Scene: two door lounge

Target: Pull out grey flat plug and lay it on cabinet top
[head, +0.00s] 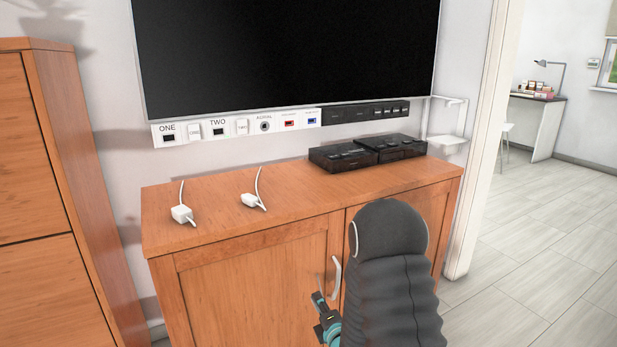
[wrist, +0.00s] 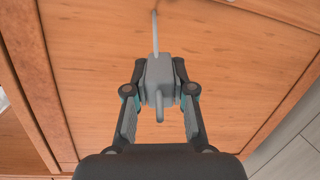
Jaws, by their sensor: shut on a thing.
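My gripper (head: 326,318) is low in front of the cabinet doors in the head view, below the level of the cabinet top (head: 300,198). In the wrist view my gripper (wrist: 158,84) is shut on the grey flat plug (wrist: 158,72), with a finger on each side. A thin grey cable (wrist: 155,35) runs from the plug's far end, and a rounded prong-like part points back toward the wrist. The plug is clear of the wall sockets. In the head view the plug is too small to make out surely.
Two white plugs (head: 182,214) (head: 252,200) with cables lie on the cabinet top's left half. Black boxes (head: 345,157) stand at its back right. A socket strip (head: 235,127) runs under the screen (head: 285,50). The front middle of the top is clear. A pale handle (head: 336,278) is near my gripper.

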